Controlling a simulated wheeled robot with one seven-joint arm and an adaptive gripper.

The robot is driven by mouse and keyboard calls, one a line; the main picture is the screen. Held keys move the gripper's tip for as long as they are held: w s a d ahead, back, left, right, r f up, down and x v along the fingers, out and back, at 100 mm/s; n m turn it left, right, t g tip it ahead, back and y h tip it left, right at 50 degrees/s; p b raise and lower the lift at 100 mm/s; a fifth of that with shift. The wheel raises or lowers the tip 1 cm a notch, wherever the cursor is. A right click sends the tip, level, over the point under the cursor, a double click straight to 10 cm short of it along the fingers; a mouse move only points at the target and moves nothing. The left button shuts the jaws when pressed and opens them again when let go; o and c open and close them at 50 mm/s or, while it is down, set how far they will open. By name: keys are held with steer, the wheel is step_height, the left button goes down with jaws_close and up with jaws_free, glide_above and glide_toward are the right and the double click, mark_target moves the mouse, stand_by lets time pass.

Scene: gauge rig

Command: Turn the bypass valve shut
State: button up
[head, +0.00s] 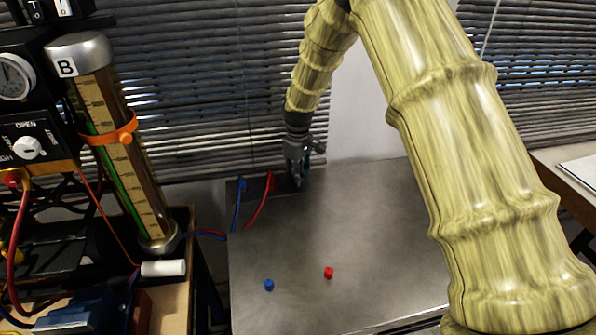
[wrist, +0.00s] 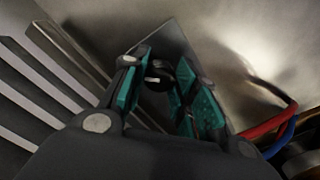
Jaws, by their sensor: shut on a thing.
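My gripper (head: 299,176) is at the back edge of the metal table, pointing down. In the wrist view its teal-padded fingers (wrist: 165,92) close around a small dark rounded piece (wrist: 158,76) with a pale mark. I cannot tell for sure that this piece is the bypass valve; the fingers hide part of it, and it cannot be made out in the head view. A white knob (head: 27,147) with the word OPEN above it sits on the black panel at the left, well apart from my gripper.
A glass column (head: 121,150) marked B, with an orange clamp (head: 124,138), stands left. Blue and red hoses (head: 258,200) rise at the metal table's (head: 380,260) back left. A blue cap (head: 269,285) and a red cap (head: 329,272) lie on it. Blinds (head: 220,80) hang behind.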

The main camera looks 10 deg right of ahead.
steer(key=m+p, duration=0.1)
steer(key=m, duration=0.3)
steer(key=shift+r+m, duration=0.15)
steer(key=shift+m, duration=0.15)
steer(key=m+p, duration=0.1)
steer(key=m, duration=0.3)
steer(key=shift+m, duration=0.3)
steer(key=o, duration=1)
step_height(320, 180, up, 12)
steer(key=shift+f, duration=0.1)
stand_by(0.4)
